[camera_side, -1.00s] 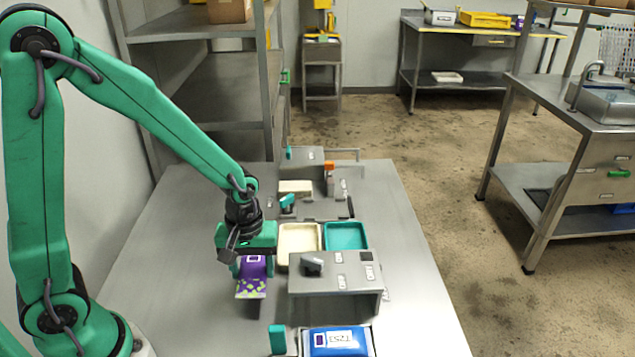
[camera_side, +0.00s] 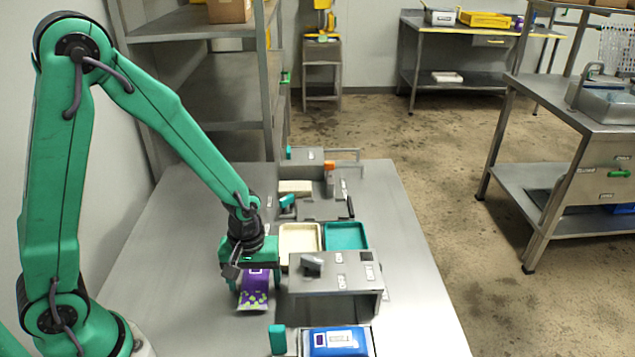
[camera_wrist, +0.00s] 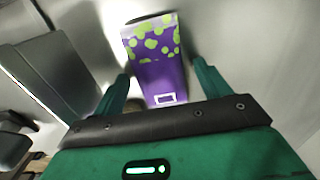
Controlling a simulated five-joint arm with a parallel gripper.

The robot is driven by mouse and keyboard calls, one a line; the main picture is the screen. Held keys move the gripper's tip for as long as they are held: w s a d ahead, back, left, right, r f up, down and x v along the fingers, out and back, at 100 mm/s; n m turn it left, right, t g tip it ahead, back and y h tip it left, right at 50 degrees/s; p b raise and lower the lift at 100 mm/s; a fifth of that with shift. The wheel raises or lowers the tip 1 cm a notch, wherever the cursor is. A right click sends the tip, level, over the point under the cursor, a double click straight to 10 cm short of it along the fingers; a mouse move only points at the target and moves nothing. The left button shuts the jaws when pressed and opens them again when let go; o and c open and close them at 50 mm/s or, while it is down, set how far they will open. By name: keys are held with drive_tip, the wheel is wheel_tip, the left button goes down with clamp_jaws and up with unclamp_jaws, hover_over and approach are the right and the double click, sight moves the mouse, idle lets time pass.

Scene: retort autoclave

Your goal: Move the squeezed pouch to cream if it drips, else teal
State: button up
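The purple pouch with green spots (camera_side: 255,287) lies on the steel table, left of the grey bench fixture. In the wrist view the pouch (camera_wrist: 158,65) shows between my two fingers, with a narrow gap on each side. My gripper (camera_side: 254,281) is open, low over the pouch's upper end. No drip is visible on the pouch or the table beside it. The cream tray (camera_side: 300,252) and the teal tray (camera_side: 346,247) stand side by side behind the fixture, and both look empty.
The grey fixture (camera_side: 330,284) with a dark handle stands right of the pouch. A blue labelled pack (camera_side: 352,352) lies at the front, beside a teal block (camera_side: 277,339). More steel fixtures (camera_side: 305,157) stand behind the trays. The table's left side is clear.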

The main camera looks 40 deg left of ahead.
sight(253, 282)
drive_tip(key=shift+r, duration=0.15)
wheel_tip(253, 282, up, 12)
idle(1.1)
idle(0.5)
drive_tip(key=s+a+r+m+t, duration=0.4)
drive_tip(key=s+r+m, duration=0.4)
drive_tip(key=r, duration=0.4)
drive_tip(key=shift+s+a+m+t, duration=0.15)
drive_tip(key=shift+s+m+t, duration=0.3)
drive_tip(key=shift+t, duration=0.35)
drive_tip(key=shift+o, duration=0.4)
drive_tip(key=shift+w, duration=0.1)
